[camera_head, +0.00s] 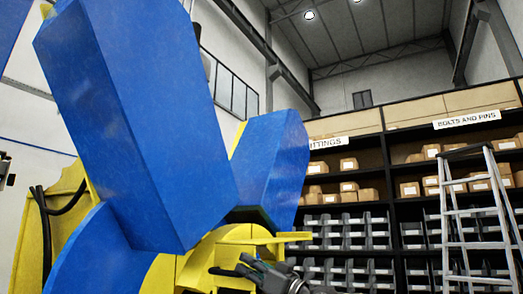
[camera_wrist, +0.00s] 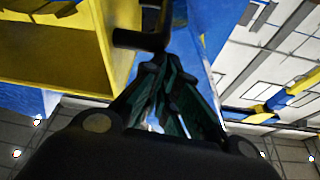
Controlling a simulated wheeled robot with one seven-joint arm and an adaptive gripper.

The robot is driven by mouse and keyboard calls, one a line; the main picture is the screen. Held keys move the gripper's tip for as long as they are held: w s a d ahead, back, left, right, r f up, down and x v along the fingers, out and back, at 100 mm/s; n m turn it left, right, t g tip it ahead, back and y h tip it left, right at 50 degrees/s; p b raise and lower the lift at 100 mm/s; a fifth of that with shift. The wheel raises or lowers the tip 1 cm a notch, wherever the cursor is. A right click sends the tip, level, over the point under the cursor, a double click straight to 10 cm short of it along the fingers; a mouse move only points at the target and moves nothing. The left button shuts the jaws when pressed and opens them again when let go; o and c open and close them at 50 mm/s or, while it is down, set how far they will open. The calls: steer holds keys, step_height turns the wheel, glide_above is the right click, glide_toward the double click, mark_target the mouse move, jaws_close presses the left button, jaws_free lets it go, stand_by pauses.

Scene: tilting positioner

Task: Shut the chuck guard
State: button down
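The tilting positioner fills the left of the head view, with large blue arms (camera_head: 135,120) and yellow parts low in the middle. A yellow panel (camera_wrist: 60,45), perhaps part of the chuck guard, is at upper left in the wrist view. A black bar-like handle (camera_wrist: 128,39) juts out beside its edge. My gripper (camera_wrist: 163,68) has its fingers drawn close together at the handle's near end and looks shut on it. In the head view my gripper (camera_head: 235,267) is at the bottom centre, in front of yellow parts. The guard's full outline is unclear.
A blue surface lies close to the right of my fingers in the wrist view. Shelves with boxes and grey bins (camera_head: 345,232) stand at the back right. A stepladder (camera_head: 447,215) stands before them at the right.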

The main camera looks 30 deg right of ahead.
steer(key=shift+w+a+f, duration=0.15)
steer(key=shift+f, duration=0.85)
steer(key=shift+r, duration=0.1)
step_height(320, 180, up, 5)
steer(key=p, duration=0.2)
steer(key=r+v, duration=0.1)
steer(key=v, duration=0.9)
steer(key=shift+d, duration=0.35)
steer(key=shift+d+f, duration=0.1)
steer(key=shift+f, duration=0.05)
